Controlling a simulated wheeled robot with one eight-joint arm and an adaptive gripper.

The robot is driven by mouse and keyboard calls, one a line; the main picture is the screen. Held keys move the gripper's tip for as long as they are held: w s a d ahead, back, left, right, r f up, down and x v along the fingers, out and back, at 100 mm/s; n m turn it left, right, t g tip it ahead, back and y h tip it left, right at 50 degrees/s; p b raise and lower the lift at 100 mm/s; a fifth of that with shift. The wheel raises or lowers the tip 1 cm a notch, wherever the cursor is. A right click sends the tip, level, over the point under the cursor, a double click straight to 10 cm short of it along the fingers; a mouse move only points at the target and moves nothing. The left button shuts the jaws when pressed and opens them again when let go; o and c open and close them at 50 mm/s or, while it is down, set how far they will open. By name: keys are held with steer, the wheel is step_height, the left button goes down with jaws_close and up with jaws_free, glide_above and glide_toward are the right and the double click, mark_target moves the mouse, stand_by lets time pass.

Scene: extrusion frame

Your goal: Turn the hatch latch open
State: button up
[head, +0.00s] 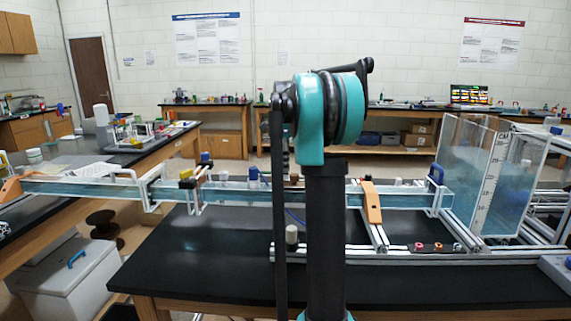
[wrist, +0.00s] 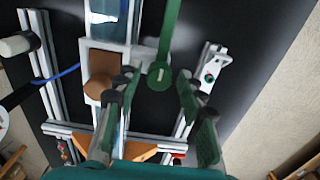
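In the wrist view, a dark green bar with a round end (wrist: 160,76) lies between and beyond my fingertips. The round end has a pale slot-like mark. It may be the hatch latch, but I cannot tell for sure. My gripper (wrist: 156,80) is open, with dark green fingers on both sides of the round end and nothing held. I cannot tell whether the fingers touch it. In the head view my teal and black arm stands mid-picture and hides part of the frame, and my gripper does not show.
A brown round knob (wrist: 99,88) sits left of my fingers, near orange wedges (wrist: 84,144) and metal rails (wrist: 48,85). A bracket (wrist: 209,72) stands on the right. In the head view, a water channel (head: 90,187) runs to a clear tank (head: 490,180). The black tabletop (head: 190,255) is clear at front left.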

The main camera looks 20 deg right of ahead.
stand_by(0.3)
step_height(320, 180, up, 12)
stand_by(0.5)
stand_by(0.3)
